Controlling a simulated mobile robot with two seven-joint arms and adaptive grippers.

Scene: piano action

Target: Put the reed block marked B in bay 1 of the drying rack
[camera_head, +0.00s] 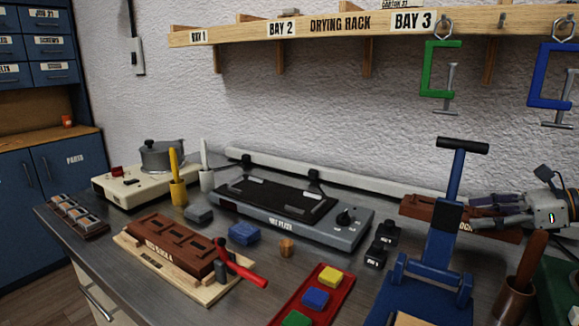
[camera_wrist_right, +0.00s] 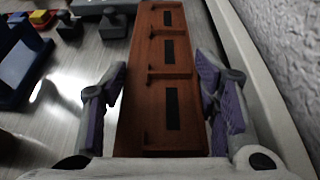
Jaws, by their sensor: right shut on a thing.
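A long reddish-brown wooden block (camera_head: 415,208) with recessed panels is at the right, behind the blue press; its label is mostly hidden, so I cannot read its letter. My right gripper (camera_head: 478,212) is shut on it, and in the right wrist view the fingers flank the block (camera_wrist_right: 168,60) on both sides. A similar brown block (camera_head: 165,245) lies on a pale wooden board at the front left; its label seems to end in A. The wooden drying rack (camera_head: 235,38) is a wall shelf; the bay 1 label (camera_head: 199,37) is at its left end. My left gripper is out of view.
The blue press (camera_head: 440,230) stands before the held block. A hot plate (camera_head: 290,205) fills the bench middle. A pot (camera_head: 161,155) sits on a cream unit at back left. Green (camera_head: 440,70) and blue (camera_head: 553,75) clamps hang below the rack's right end.

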